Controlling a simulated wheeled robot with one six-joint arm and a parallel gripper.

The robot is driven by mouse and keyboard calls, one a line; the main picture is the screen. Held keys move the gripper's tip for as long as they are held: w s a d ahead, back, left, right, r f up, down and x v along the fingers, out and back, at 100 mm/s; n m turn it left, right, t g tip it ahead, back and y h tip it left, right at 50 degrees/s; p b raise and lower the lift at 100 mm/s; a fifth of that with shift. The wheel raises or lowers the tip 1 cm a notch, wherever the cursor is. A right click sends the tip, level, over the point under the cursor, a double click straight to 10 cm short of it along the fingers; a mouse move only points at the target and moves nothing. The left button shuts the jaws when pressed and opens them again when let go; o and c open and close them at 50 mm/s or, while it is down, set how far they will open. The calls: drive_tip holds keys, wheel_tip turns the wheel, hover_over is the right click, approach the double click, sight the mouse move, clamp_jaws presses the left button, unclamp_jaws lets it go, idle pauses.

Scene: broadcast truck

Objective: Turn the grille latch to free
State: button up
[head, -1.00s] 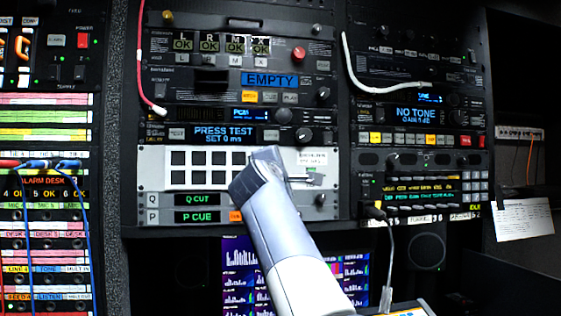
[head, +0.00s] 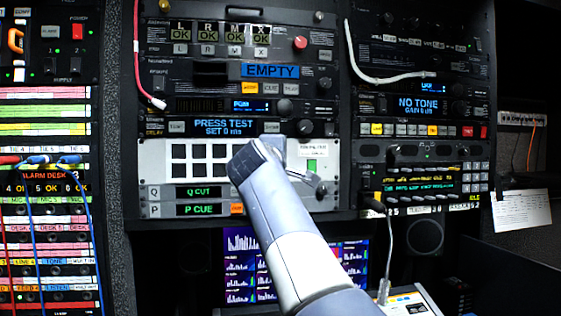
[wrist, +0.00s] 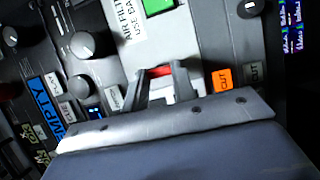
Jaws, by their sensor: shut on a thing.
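The white grille panel (head: 150,165) with dark square openings sits low in the middle rack. My gripper (wrist: 162,74) is at its right part, its two dark fingers closed around the grille latch (wrist: 160,71). A red strip of it shows between the fingertips in the wrist view, with pale surface below. The gripper and wrist hide most of the latch in the head view, so its exact angle cannot be told. A green patch (wrist: 158,5) lies on the panel beyond the fingers; it also shows in the head view (head: 311,165).
Knobs (wrist: 88,44) lie to the left. A screen (head: 240,270) stands below the rack, and a cable (head: 390,245) hangs right of my arm.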

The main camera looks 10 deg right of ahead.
drive_tip(key=o, duration=1)
drive_tip(key=b+v, duration=0.3)
drive_tip(key=v, duration=0.7)
drive_tip(key=shift+s+a+b, duration=0.1)
drive_tip(key=shift+s+b, duration=0.2)
drive_tip(key=shift+s, duration=0.1)
